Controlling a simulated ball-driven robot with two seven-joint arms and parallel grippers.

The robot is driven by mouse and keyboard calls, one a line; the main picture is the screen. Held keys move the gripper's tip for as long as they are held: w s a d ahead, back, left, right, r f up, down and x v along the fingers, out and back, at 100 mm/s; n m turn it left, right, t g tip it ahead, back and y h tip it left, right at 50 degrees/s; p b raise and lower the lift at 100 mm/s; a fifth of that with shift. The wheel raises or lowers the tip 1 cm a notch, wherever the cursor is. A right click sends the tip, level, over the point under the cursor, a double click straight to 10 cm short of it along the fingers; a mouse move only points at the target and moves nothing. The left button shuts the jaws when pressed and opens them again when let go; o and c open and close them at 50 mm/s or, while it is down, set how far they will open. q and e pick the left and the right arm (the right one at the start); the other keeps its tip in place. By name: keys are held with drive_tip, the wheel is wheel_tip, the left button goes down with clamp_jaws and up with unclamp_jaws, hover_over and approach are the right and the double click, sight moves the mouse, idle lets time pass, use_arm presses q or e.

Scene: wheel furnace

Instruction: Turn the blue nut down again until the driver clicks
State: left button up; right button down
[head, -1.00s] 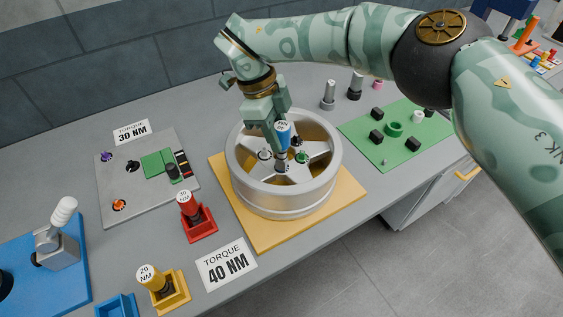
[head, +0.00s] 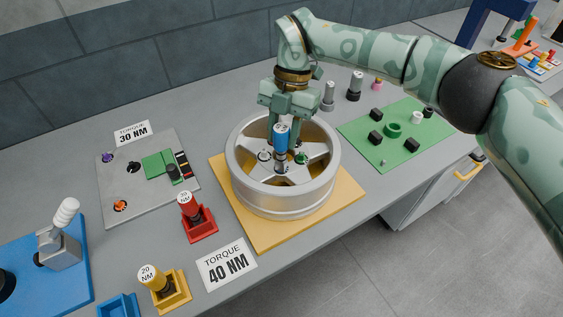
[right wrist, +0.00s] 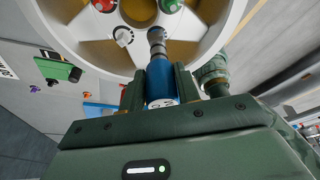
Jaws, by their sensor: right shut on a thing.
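The blue driver (head: 281,136) stands upright over the silver wheel (head: 245,186), its grey socket pointing down among the spokes. My right gripper (head: 285,132) is shut on the driver's blue handle from behind. The right wrist view shows the handle (right wrist: 160,84) between the two fingers (right wrist: 158,88) and the socket (right wrist: 157,46) reaching to the wheel. The blue nut is hidden; I cannot tell how the socket sits on it. A green nut (head: 303,158) and a pale nut (head: 265,155) show on other spokes. My left gripper is out of view.
The wheel rests on a tan board (head: 247,232). A red driver (head: 190,206) and a yellow driver (head: 151,281) stand in holders to its left, near a 40 NM sign (head: 227,264). A green board (head: 382,157) with small blocks lies to the right.

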drive_tip(key=m+p, duration=0.2)
drive_tip(key=shift+s+r+p, duration=0.1)
drive_tip(key=shift+r+p, duration=0.3)
drive_tip(key=shift+f+m+y, duration=0.2)
drive_tip(key=shift+m+y, duration=0.1)
drive_tip(key=shift+m, duration=0.1)
drive_tip(key=shift+f, duration=0.2)
drive_tip(key=c, duration=0.9)
unclamp_jaws()
drive_tip(key=shift+c, duration=0.2)
